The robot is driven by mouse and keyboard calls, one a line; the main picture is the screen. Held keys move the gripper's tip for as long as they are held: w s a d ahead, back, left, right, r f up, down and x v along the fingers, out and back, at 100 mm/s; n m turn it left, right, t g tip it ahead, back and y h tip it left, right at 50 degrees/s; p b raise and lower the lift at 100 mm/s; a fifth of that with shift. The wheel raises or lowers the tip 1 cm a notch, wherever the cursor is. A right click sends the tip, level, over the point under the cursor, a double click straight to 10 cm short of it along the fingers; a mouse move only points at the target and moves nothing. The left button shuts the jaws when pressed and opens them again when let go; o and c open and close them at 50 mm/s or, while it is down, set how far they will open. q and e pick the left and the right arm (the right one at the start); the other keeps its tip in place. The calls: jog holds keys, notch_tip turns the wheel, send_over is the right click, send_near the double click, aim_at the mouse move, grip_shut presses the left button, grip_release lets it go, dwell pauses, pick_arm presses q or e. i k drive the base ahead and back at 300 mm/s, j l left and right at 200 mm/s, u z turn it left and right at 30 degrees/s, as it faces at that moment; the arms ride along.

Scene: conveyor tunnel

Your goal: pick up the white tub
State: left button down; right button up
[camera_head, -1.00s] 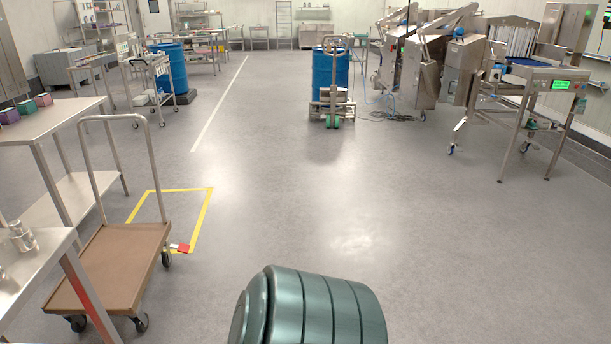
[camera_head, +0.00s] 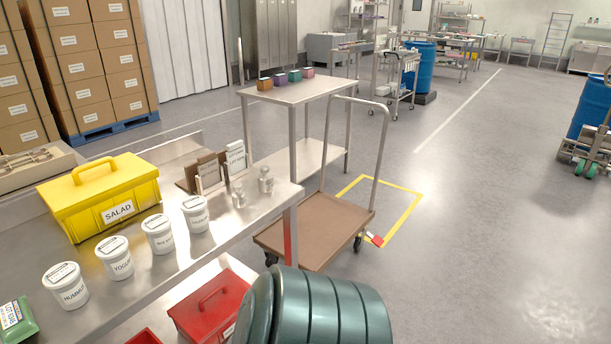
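Several white tubs with white lids stand upright in a slanting row on a steel table (camera_head: 235,226) at the left. The nearest, labelled like "HUMMUS", is the hummus tub (camera_head: 66,288). Beside it is the yogurt tub (camera_head: 115,259). Farther along are a third white tub (camera_head: 158,235), its label hard to read, and a fourth white tub (camera_head: 195,215) nearest the table's right end. The tubs stand apart from one another. Neither of my grippers is in view.
A yellow salad case (camera_head: 100,195) stands behind the tubs; a green pack (camera_head: 16,322) lies at lower left. Metal weights (camera_head: 265,180) are at the table's far end. A red case (camera_head: 210,305) sits below. A brown cart (camera_head: 315,228) stands beyond; floor to the right is clear.

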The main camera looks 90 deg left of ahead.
aim_at(193, 207)
jog(key=u, duration=3.5)
